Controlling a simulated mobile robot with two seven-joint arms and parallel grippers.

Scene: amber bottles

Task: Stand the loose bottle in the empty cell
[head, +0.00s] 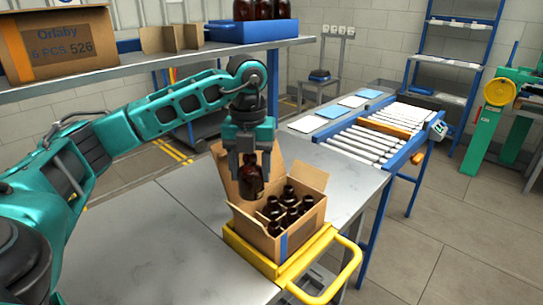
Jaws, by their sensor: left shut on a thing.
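My left gripper (250,158) points down over the open carton and is shut on a dark amber bottle (251,183). The bottle hangs upright above the back left part of the carton (262,242), apart from the bottles inside. The carton's flaps stand open, and several amber bottles (289,200) stand in its cells with their necks up. Light dividers show between some of them. The cell under the held bottle is mostly hidden by the bottle and the carton wall. My right gripper does not show.
The carton stands in a yellow holder (290,271) with a looped handle at the table's right edge. The metal table (160,235) is bare to its left. A shelf (180,55) with cartons and a blue crate (252,30) runs behind. A roller conveyor (365,140) stands at the back right.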

